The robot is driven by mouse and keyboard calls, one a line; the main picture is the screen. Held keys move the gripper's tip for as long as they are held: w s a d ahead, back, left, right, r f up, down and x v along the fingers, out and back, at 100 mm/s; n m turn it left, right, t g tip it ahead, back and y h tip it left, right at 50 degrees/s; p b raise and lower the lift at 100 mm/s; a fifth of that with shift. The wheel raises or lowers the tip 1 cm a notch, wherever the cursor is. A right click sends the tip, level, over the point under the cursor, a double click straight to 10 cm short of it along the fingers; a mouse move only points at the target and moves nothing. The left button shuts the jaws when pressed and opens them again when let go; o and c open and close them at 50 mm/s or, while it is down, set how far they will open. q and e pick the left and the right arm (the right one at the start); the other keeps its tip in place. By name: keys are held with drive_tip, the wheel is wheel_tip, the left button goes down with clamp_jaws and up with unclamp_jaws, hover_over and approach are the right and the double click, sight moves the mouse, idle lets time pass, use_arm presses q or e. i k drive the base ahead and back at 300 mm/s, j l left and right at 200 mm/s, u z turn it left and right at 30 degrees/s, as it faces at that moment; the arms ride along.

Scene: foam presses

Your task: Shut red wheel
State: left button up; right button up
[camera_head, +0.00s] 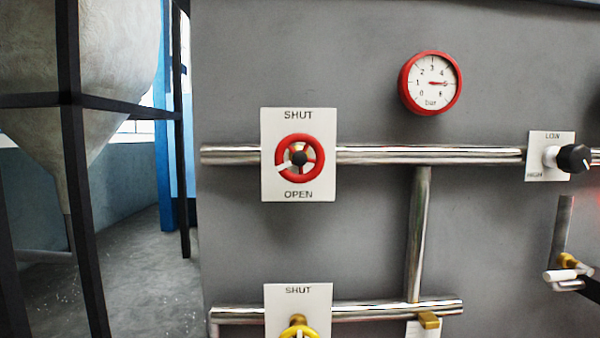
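The red wheel (320,158) is mounted on a white plate (270,125) on the grey wall panel. The plate reads SHUT at the top and OPEN at the bottom. The wheel has a dark hub, and its white mark points left and slightly down, between the two words. What looks like my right gripper (563,279), with pale fingers, is at the lower right edge, far right of and below the wheel. Its finger gap is unclear, and nothing of it touches the wheel. My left gripper is not in view.
A black knob (573,158) is on the right plate. A yellow wheel (299,331) sits below, partly cut off. Metal pipes (430,155) cross the panel. A hopper (100,60) stands left.

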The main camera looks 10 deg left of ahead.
sight(299, 159)
drive_tip(key=l+u, duration=0.35)
drive_tip(key=l, duration=0.45)
drive_tip(key=k+l+u, duration=0.15)
drive_tip(key=l+u, duration=0.15)
drive_tip(key=l, duration=0.45)
